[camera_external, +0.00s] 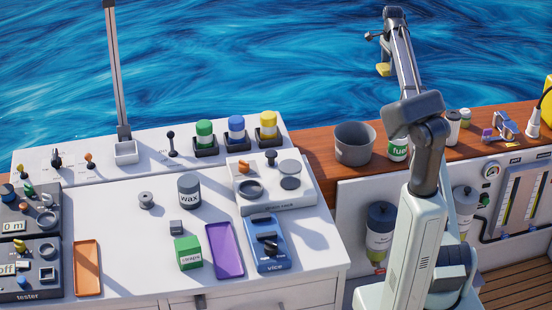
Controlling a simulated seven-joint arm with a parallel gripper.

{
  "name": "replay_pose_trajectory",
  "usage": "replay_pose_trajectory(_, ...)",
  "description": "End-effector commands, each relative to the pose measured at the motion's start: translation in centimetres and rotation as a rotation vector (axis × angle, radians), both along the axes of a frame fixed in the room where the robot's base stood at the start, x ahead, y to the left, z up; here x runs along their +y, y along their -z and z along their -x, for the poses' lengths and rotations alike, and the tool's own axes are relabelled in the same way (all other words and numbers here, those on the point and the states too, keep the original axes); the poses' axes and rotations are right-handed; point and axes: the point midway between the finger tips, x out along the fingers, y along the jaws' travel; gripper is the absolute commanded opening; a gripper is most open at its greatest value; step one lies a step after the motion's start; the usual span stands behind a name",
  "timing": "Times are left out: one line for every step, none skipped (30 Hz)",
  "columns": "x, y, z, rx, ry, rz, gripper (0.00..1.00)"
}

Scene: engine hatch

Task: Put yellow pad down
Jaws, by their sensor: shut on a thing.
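The yellow pad (384,70) is small and sits at the end of my gripper (382,60) at the upper right. My gripper is shut on the pad and holds it in the air. In the picture they appear against the blue water, above and beyond the wooden ledge. The fingers are small here, so their exact grip on the pad is hard to make out.
A grey bucket (355,145) and a fuel can (398,147) stand on the wooden ledge (317,150). The white counter (120,200) holds a wax tin (189,192), a green box (188,253), an orange tray (87,268), a purple tray (223,250) and a blue vice (264,245).

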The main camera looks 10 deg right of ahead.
Motion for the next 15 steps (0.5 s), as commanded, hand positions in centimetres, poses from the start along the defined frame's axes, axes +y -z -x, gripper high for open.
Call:
replay_pose_trajectory(1.4, 0.2, -0.2, 0.001, -0.016, -0.001, 0.38)
replay_pose_trajectory(2.0, 0.2, -0.3, 0.001, -0.024, -0.001, 0.38)
replay_pose_trajectory(2.8, 0.2, -0.4, 0.001, -0.033, -0.001, 0.38)
replay_pose_trajectory(3.4, 0.2, -0.5, 0.000, -0.041, -0.001, 0.38)
replay_pose_trajectory(4.2, 0.2, -0.6, 0.000, -0.051, -0.001, 0.38)
replay_pose_trajectory(5.2, 0.2, -0.7, 0.000, -0.062, -0.001, 0.38)
replay_pose_trajectory(6.1, 0.2, -0.8, 0.000, -0.073, -0.001, 0.38)
replay_pose_trajectory(7.0, 0.2, -0.9, 0.000, -0.084, -0.001, 0.38)
replay_pose_trajectory(8.4, 0.2, -1.0, 0.000, -0.101, -0.001, 0.38)
replay_pose_trajectory(9.4, 0.2, -1.0, 0.000, -0.113, -0.001, 0.38)
replay_pose_trajectory(10.6, 0.2, -1.1, 0.000, -0.128, -0.001, 0.38)
replay_pose_trajectory(12.2, 0.2, -1.2, 0.000, -0.147, -0.001, 0.38)
replay_pose_trajectory(13.5, 0.2, -1.2, 0.000, -0.162, -0.001, 0.38)
replay_pose_trajectory(14.8, 0.2, -1.2, 0.000, -0.177, -0.001, 0.38)
replay_pose_trajectory(16.6, 0.2, -1.2, 0.000, -0.199, -0.001, 0.38)
